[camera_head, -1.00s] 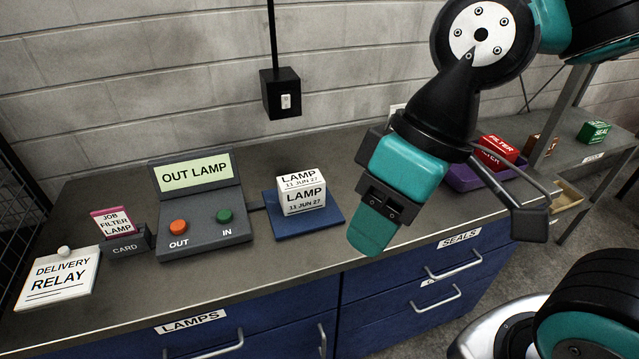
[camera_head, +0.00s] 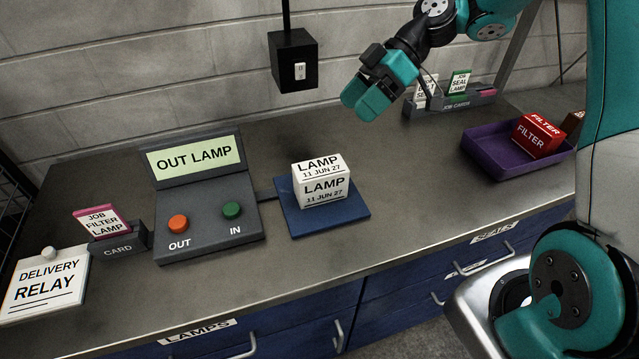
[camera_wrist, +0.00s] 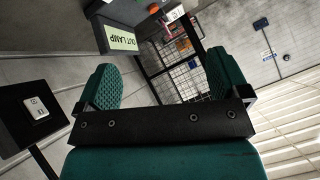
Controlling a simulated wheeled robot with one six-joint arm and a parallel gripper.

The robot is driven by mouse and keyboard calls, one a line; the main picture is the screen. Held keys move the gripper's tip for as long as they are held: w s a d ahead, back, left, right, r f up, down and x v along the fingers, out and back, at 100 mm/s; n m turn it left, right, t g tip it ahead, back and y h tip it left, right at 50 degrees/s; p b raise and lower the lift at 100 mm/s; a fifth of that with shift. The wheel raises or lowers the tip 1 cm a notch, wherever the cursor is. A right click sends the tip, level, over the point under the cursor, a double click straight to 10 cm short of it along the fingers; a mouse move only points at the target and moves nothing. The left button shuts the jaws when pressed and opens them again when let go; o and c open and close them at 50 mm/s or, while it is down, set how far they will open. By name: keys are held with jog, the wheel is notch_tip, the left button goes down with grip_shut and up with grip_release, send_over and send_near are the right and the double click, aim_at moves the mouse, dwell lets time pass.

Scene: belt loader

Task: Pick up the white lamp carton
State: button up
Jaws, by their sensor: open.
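The white lamp carton (camera_head: 321,181), marked "LAMP 11 JUN 27", sits upright on a blue pad (camera_head: 349,213) on the grey counter. My gripper (camera_head: 366,99) is in the air behind and to the right of the carton in the head view, apart from it and empty. In the wrist view my gripper (camera_wrist: 160,88) shows its two teal fingers spread wide with nothing between them. The carton does not show in the wrist view.
A console (camera_head: 208,215) reading "OUT LAMP" stands left of the pad, with orange and green buttons. A black switch box (camera_head: 294,62) hangs behind the carton. Counter between pad and tray is clear.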

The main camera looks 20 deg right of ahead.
jog(key=w+d+f+n+t+y+b, duration=0.1)
jog(key=w+d+f+n+t+y, duration=0.2)
jog(key=d+f, duration=0.7)
jog(key=g+p, duration=0.1)
jog(key=p, duration=0.1)
send_near(324, 167)
jog(key=x, duration=0.3)
jog(key=shift+n+y, duration=0.3)
jog(key=shift+y, duration=0.1)
jog(key=p+x, duration=0.3)
jog(key=x, duration=0.2)
jog(key=shift+a+f, duration=0.1)
jog(key=shift+f, duration=0.05)
jog(key=shift+a+f, duration=0.25)
jog(key=shift+a, duration=0.05)
jog(key=shift+c, duration=0.4)
jog(key=c, duration=1)
jog(key=shift+c, duration=0.4)
jog(key=shift+w+r, duration=0.1)
jog(key=shift+r, duration=0.1)
